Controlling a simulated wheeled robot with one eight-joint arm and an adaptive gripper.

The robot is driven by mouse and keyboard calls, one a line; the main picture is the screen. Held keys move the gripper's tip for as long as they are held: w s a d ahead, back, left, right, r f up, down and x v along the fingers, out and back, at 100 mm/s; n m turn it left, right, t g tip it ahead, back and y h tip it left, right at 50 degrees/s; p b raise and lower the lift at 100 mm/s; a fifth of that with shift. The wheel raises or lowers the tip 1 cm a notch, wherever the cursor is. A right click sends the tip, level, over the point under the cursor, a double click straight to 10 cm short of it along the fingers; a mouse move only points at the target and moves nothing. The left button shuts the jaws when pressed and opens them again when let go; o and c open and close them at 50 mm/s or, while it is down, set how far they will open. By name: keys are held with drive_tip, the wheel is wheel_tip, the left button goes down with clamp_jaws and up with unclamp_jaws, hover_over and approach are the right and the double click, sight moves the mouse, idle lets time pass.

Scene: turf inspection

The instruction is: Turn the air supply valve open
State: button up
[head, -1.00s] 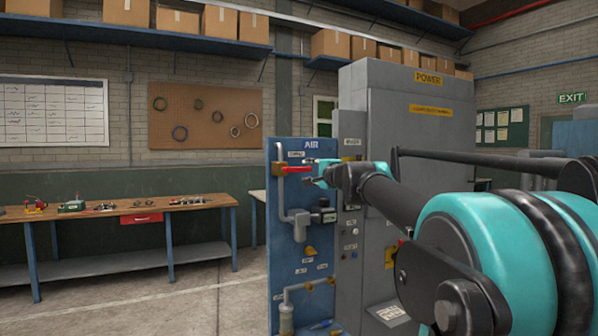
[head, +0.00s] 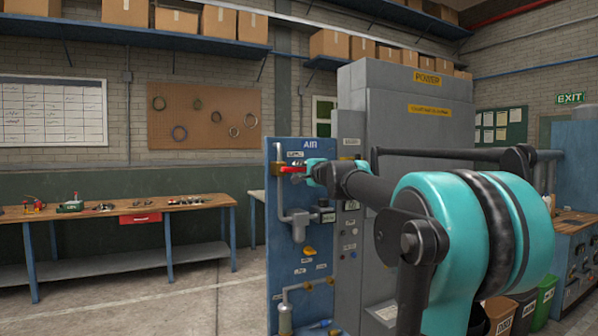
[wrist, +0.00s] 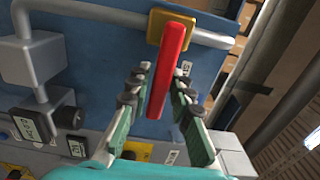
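The air supply valve's red lever handle (head: 291,169) sits near the top of the blue AIR panel (head: 310,253), lying roughly level in the head view. In the wrist view the red handle (wrist: 168,62) runs up the middle, from a yellow valve body (wrist: 160,28) on a grey pipe. My gripper (head: 307,170) is at the handle's right end. In the wrist view my gripper (wrist: 164,68) has one finger on each side of the handle, with gaps showing, so it looks open around it. Contact is not visible.
The grey POWER cabinet (head: 420,130) stands just right of the panel. A workbench (head: 120,212) stands along the back wall. The floor at left is clear.

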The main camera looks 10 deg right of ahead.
clamp_jaws()
drive_tip(key=shift+r+n, duration=0.1)
drive_tip(key=shift+n, duration=0.2)
drive_tip(key=n, duration=0.1)
drive_tip(key=r+n, duration=0.1)
drive_tip(key=n, duration=0.1)
drive_tip(key=shift+a+r, duration=0.15)
drive_tip(key=shift+r, duration=0.1)
drive_tip(key=n, duration=0.1)
drive_tip(key=r+n, duration=0.1)
drive_tip(key=n, duration=0.1)
drive_tip(key=a+n, duration=0.1)
drive_tip(key=n, duration=0.1)
drive_tip(key=shift+s+r, duration=0.2)
drive_tip(key=shift+r, duration=0.15)
drive_tip(key=n, duration=0.1)
drive_tip(key=a+n, duration=0.1)
drive_tip(key=n, duration=0.1)
drive_tip(key=r+n, duration=0.1)
drive_tip(key=shift+s+a, duration=0.25)
drive_tip(key=shift+s+a+r+n, duration=0.1)
drive_tip(key=shift+a+n, duration=0.2)
drive_tip(key=shift+n, duration=0.6)
drive_tip(key=shift+s+a+r+n, duration=0.1)
drive_tip(key=shift+a+n, duration=0.25)
drive_tip(key=shift+n, duration=0.55)
drive_tip(key=shift+s+a+r+n, duration=0.1)
drive_tip(key=shift+a+n, duration=0.2)
drive_tip(key=shift+n, duration=0.6)
